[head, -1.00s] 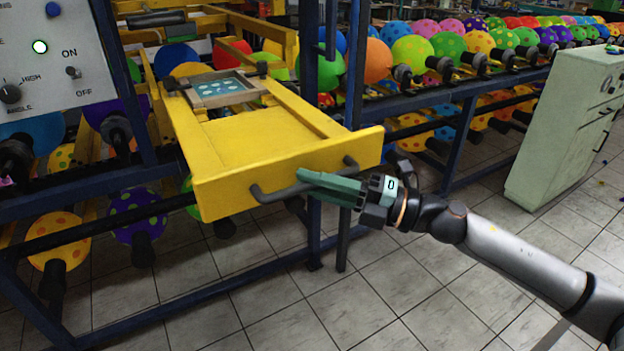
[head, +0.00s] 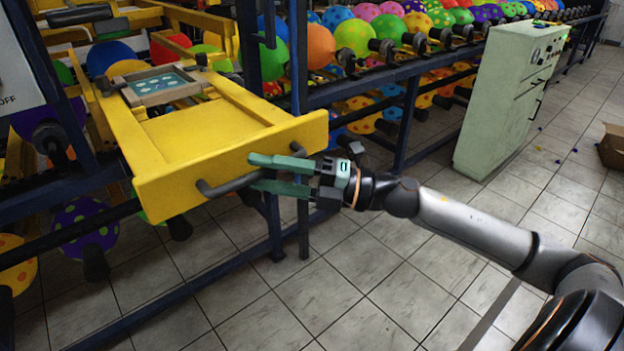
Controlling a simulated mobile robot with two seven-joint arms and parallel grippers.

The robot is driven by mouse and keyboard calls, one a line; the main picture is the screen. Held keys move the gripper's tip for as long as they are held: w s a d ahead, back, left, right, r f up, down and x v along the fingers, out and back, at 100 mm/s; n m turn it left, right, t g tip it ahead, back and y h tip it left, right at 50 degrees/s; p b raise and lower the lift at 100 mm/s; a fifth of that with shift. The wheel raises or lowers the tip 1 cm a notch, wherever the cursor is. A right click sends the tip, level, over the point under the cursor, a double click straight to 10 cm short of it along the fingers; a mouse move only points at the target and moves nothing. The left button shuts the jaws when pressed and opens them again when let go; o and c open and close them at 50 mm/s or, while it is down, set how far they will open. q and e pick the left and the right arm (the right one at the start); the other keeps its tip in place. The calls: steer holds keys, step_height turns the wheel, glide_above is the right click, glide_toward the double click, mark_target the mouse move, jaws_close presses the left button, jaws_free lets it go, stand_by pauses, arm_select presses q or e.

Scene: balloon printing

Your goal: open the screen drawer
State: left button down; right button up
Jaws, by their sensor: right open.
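The yellow screen drawer (head: 190,137) stands pulled out from the blue machine frame, with its front panel (head: 165,196) toward me. A small framed screen (head: 160,85) with white spots lies across it at the back. A dark bar handle (head: 225,187) runs along the front panel. My right gripper (head: 255,174) is open at the right part of the handle, its green fingers parted above and below the bar. I cannot tell whether they touch it. My left gripper is not in view.
Several coloured balloons on dark holders (head: 358,38) line the blue frame (head: 405,120) behind. A pale green cabinet (head: 508,95) stands on the right, with a cardboard box (head: 612,146) beyond it. The tiled floor (head: 350,290) in front is clear.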

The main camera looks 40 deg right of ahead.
steer(key=b+v, duration=0.1)
steer(key=v, duration=1)
steer(key=shift+s+d, duration=0.25)
steer(key=shift+d, duration=0.05)
steer(key=shift+f, duration=0.1)
steer(key=w+d+f+m+t+h+p, duration=0.1)
steer(key=d+f+m+t+h+p, duration=0.1)
steer(key=f+m+h, duration=0.55)
steer(key=w+d+f+m+t+h+p, duration=0.1)
steer(key=d+f+m+t+h+p, duration=0.3)
steer(key=f+m, duration=0.65)
steer(key=s+a+f+m+g, duration=0.4)
steer(key=s+a+f, duration=0.2)
steer(key=a+f, duration=0.2)
steer(key=s+a+f+m+g+h+p, duration=0.1)
steer(key=s+a+f+m+g, duration=0.4)
steer(key=a+f, duration=0.3)
steer(key=s+a, duration=0.1)
steer(key=a, duration=0.2)
steer(key=shift+f+m+g, duration=0.3)
